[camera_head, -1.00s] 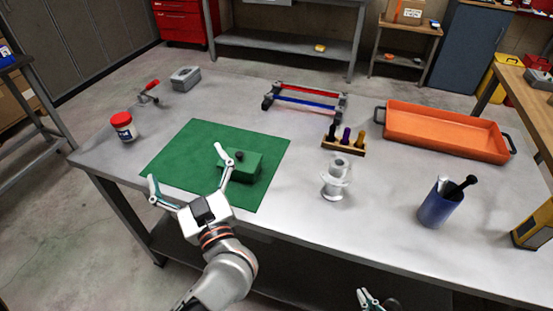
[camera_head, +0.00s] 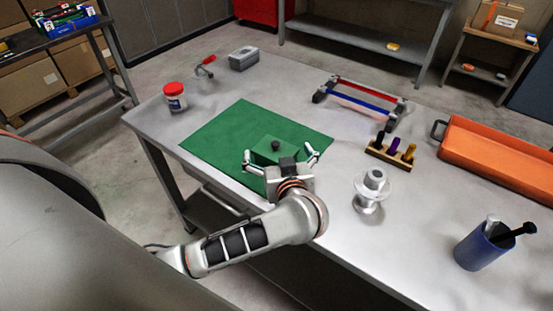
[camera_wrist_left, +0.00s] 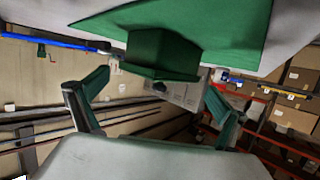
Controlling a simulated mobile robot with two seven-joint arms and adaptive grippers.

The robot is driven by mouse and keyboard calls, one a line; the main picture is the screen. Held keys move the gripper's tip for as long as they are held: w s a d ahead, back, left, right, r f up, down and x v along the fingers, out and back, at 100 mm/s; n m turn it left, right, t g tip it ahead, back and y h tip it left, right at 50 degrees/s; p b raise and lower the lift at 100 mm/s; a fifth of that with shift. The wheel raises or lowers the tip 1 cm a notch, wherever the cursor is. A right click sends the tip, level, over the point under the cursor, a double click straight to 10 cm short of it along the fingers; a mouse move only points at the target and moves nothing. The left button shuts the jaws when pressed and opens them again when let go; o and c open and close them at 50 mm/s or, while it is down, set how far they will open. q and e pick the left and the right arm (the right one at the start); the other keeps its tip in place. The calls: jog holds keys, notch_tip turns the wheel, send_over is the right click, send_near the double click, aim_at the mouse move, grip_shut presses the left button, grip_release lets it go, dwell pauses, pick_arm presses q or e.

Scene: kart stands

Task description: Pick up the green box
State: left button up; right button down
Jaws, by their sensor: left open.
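The green box (camera_head: 277,151) has a dark knob on top and sits on the green mat (camera_head: 215,141) near its right edge. My left gripper (camera_head: 283,158) is open, with one finger on each side of the near part of the box. I cannot tell whether the fingers touch it. In the left wrist view the box (camera_wrist_left: 162,54) shows ahead, between and beyond the two spread fingers of the left gripper (camera_wrist_left: 155,105). My right gripper is not in view.
A white spool-like part (camera_head: 370,191) stands right of the gripper. A red-lidded jar (camera_head: 175,97) stands left.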

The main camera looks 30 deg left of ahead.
pick_arm(q)
jog(key=shift+x, duration=1.25)
jog(key=c, duration=1.2)
jog(key=shift+c, duration=0.2)
jog(key=shift+r, duration=0.1)
